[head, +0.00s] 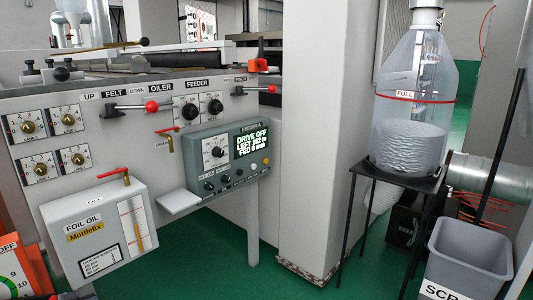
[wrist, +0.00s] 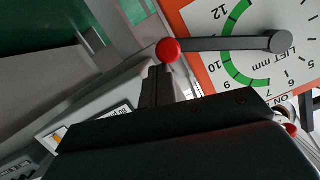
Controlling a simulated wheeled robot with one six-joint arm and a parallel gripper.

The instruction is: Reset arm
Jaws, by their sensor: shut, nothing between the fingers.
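My gripper (wrist: 157,88) shows in the wrist view as dark fingers pressed together, rising from the wide dark body along the bottom. It is shut and holds nothing. Just past the fingertips in the picture is the red ball (wrist: 169,50) of a grey lever (wrist: 235,44). The lever crosses a white dial marked LIFT mm on an orange panel (wrist: 188,18). I cannot tell whether the fingers touch the ball. I cannot make out my gripper in the head view.
In the head view, the grey machine front (head: 90,160) carries knobs, red-tipped levers and a foil oil box (head: 98,235). A control box (head: 215,160) reads DRIVE OFF. At right are a clear hopper (head: 415,120) on a black stand and a grey bin (head: 465,260). Green floor (head: 215,255) is partly clear.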

